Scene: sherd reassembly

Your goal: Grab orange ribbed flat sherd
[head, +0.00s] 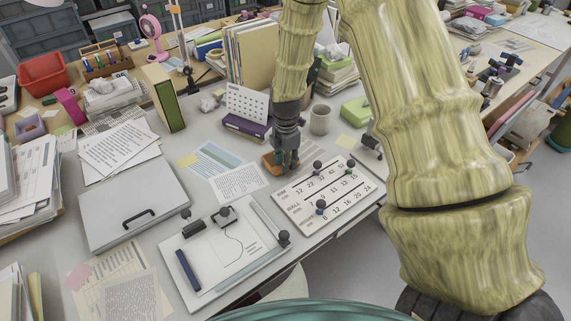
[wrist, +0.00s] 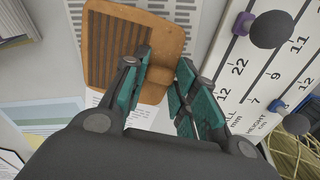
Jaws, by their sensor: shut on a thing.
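The orange ribbed flat sherd (wrist: 176,40) shows in the upper middle of the wrist view, with dark ribs across its left part and a plain rim. In the head view the sherd (head: 270,163) is a small orange patch by my gripper (head: 286,168), partly hidden by the fingers. I cannot tell whether it touches the table.
The white numbered board (head: 330,192) with dark-knobbed pegs lies close to the right of the gripper. A printed sheet (head: 238,182) lies to the left. A clipboard (head: 222,265) lies in front.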

